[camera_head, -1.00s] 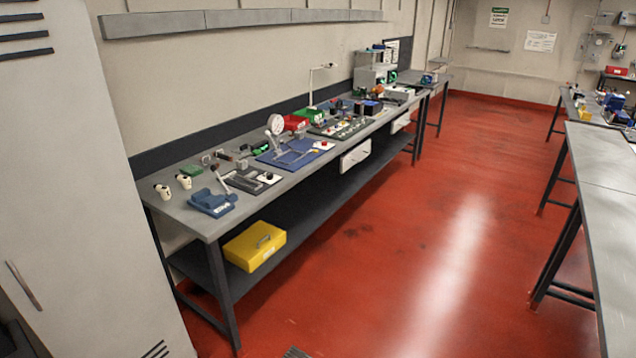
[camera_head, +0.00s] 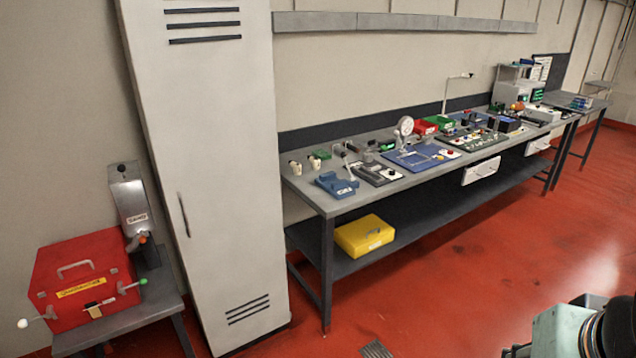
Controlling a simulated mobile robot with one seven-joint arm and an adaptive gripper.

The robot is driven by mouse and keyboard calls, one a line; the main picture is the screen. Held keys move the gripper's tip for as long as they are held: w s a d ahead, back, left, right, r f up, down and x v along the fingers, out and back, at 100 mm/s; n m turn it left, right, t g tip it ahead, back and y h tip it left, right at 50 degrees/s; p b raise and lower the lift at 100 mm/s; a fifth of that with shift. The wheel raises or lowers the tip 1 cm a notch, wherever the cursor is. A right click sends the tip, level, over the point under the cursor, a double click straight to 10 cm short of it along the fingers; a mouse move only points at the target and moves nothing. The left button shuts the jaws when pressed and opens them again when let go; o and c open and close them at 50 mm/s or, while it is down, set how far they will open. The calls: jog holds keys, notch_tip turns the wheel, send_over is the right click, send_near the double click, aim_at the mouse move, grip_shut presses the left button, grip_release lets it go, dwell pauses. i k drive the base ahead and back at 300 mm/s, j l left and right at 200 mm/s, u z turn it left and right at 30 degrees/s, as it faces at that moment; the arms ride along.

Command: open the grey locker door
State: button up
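The grey locker (camera_head: 215,110) stands upright against the wall at left centre in the head view. Its door is shut, with dark vent slots at the top and bottom. A thin vertical handle (camera_head: 183,214) sits near the door's left edge. Part of my arm shows at the bottom right corner, well away from the locker. My gripper's fingers are not in view.
A small side table (camera_head: 125,318) left of the locker bears a red box (camera_head: 82,262) and a grey lever device (camera_head: 132,205). A long workbench (camera_head: 312,195) with many tools stands right of the locker, a yellow box (camera_head: 364,234) on its shelf. Red floor (camera_head: 450,290) in front is clear.

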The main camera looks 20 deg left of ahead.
aim_at(204, 70)
jog(key=u, duration=1.25)
